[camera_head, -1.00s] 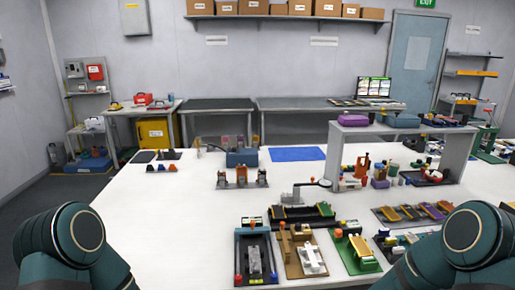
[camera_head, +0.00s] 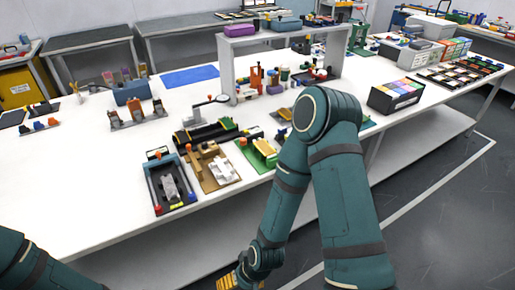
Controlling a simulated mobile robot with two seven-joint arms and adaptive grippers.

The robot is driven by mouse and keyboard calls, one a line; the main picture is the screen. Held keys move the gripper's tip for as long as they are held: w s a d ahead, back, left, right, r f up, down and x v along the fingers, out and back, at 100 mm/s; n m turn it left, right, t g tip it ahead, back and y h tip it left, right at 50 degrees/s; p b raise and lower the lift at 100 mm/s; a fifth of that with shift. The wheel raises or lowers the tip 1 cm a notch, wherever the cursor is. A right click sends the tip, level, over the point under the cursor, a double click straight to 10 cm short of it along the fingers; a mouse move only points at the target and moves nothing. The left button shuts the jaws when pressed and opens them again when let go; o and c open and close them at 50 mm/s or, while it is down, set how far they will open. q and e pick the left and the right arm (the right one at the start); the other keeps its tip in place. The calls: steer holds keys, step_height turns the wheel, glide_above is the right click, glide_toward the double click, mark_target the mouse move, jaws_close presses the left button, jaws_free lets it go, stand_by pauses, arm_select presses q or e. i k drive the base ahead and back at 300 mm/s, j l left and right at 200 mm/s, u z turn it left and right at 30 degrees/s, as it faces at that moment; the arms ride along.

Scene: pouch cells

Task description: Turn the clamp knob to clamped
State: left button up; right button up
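Several small fixtures stand near the table's front edge. A dark, blue-edged tray fixture (camera_head: 153,184) holds a grey part (camera_head: 170,188) and has a red knob (camera_head: 158,209) and a blue knob (camera_head: 192,197) at its front corners. To its right are a tan fixture (camera_head: 222,183) with a white piece and a green fixture (camera_head: 258,155) with an orange knob. I cannot tell which knob is the clamp knob, or its setting. My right arm reaches down past the table front; a yellow and dark part shows at its end, fingertips not distinguishable. My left gripper is out of frame.
A black fixture (camera_head: 205,134) and a round magnifier (camera_head: 221,99) stand behind the fixtures. A grey riser shelf (camera_head: 240,45) stands farther back. White table top (camera_head: 80,200) is clear at the left. My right arm hides part of the table's right side.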

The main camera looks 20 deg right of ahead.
mark_target(243, 141)
steer(key=l+z, duration=0.1)
steer(key=z, duration=0.65)
